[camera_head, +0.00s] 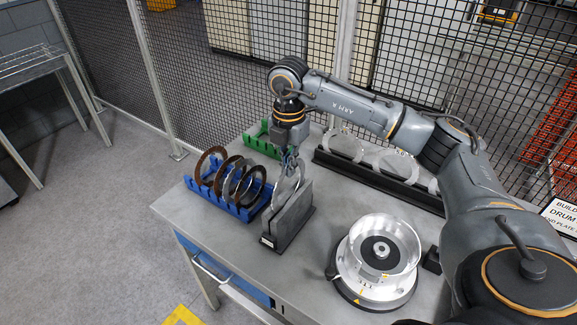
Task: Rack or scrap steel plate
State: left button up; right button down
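My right gripper (291,163) points down over the dark grey slotted block (287,228) in the middle of the table. Its fingers are close together at the upper rim of a thin steel plate (283,191), a bright ring standing on edge, and look shut on it. The plate's lower part is hidden by the block. The blue rack (243,213) to the left holds several upright rings, brown-faced and steel. The green rack (262,146) behind it shows no plate. My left gripper is out of view.
A round metal drum (398,243) on a dark base stands at the front right. A long black rack (370,177) at the back holds clear or pale discs. A mesh fence runs behind the table (239,251). Bare tabletop lies between block and drum.

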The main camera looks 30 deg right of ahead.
jog(key=shift+r+p, duration=1.45)
jog(key=shift+r, duration=0.95)
jog(key=shift+f, duration=0.1)
